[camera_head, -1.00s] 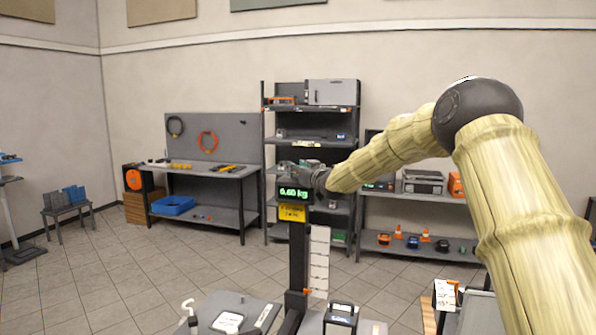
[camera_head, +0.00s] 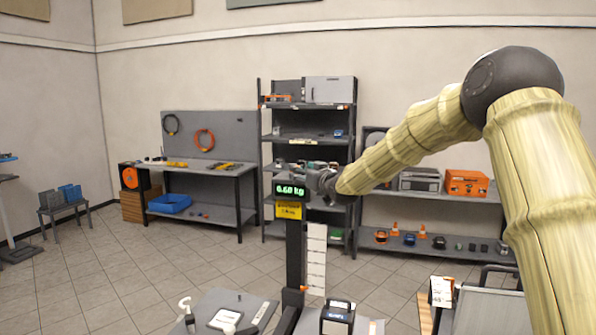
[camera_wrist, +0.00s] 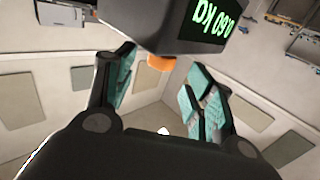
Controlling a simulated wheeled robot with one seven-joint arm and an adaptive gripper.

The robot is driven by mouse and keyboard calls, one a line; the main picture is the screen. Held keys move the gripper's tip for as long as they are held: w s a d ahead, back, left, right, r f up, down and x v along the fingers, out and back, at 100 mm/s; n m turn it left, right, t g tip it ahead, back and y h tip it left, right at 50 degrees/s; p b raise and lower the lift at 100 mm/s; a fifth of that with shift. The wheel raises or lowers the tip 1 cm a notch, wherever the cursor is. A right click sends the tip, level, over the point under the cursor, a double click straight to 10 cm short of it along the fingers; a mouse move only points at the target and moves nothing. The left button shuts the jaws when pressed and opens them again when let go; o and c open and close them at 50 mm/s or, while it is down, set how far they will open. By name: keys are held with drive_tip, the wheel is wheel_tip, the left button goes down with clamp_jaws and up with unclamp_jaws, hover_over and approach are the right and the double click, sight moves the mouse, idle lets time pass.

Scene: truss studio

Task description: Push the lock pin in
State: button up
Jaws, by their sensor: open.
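A dark display box (camera_head: 290,189) with green digits reading 0.60 kg tops a dark post. In the wrist view the box (camera_wrist: 175,28) hangs across the top. A short orange round knob (camera_wrist: 159,62), probably the lock pin, sticks out below its edge. My gripper (camera_wrist: 160,88) is open and empty, its two teal-padded fingers spread either side of the knob. The knob shows just beyond the gap between the fingertips; I cannot tell whether anything touches. In the head view my gripper (camera_head: 312,178) is just right of and partly behind the display; the knob is not clearly visible there.
Grey stands with small items are at the front. A dark shelf rack (camera_head: 308,120) and a workbench (camera_head: 205,170) stand behind. Tiled floor is open at left.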

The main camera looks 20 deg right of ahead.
drive_tip(key=shift+s+d, duration=0.2)
drive_tip(key=shift+s, duration=0.75)
drive_tip(key=shift+s+d, duration=0.25)
drive_tip(key=shift+s, duration=0.75)
drive_tip(key=shift+s+d, duration=0.2)
drive_tip(key=shift+s, duration=0.75)
drive_tip(key=shift+f, duration=0.15)
